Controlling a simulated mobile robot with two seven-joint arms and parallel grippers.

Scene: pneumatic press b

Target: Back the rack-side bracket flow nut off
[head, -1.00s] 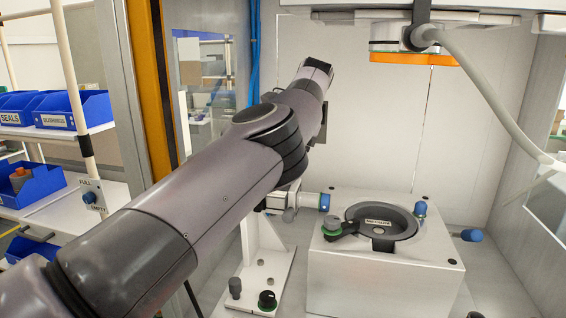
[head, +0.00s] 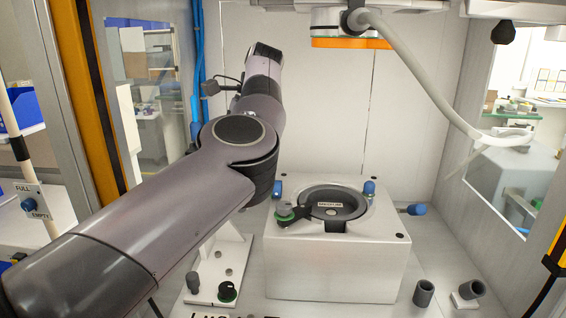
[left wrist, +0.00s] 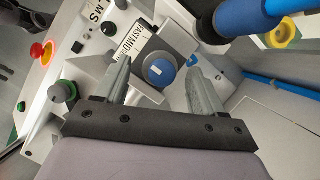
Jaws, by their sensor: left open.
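In the left wrist view a round blue knob with a white mark (left wrist: 158,70) sits beside a label plate reading roughly "FAST/MID". It looks like the flow nut. My left gripper (left wrist: 159,66) is open, with one grey finger on each side of the knob; I cannot tell whether they touch it. In the head view my left arm reaches over the white bracket (head: 231,258) and hides much of it, and the left gripper is not visible there. A blue end piece (head: 278,189) shows just right of the arm. My right gripper is not in view.
Right of the bracket stands a white block (head: 335,270) with a dark round recess and blue knobs. A white hose (head: 425,75) hangs from above. Dark cups (head: 424,293) stand at the front right. A thick blue cylinder (left wrist: 245,18) lies close to the fingers' right side.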

